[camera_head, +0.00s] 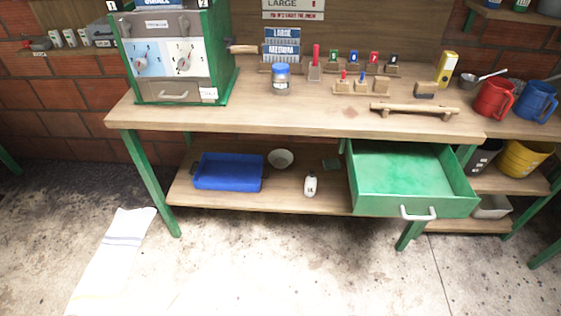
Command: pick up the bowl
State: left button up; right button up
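The blue tray (228,172) and a small white bottle (310,184) share the lower shelf (285,199). A green drawer (412,176) hangs pulled out at the right. The benchtop (250,118) is above, with a green leg (153,186) at left.

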aim_at(279, 159)
jog(key=z, duration=0.35)
jog(key=i+j+z, duration=0.15)
jog(key=z, duration=0.2)
jog(key=i+j+z, duration=0.1)
jog(key=j+z, duration=0.3)
jog(key=i+j+z, duration=0.1)
jog(key=z, duration=0.25)
jog(key=j, duration=0.1)
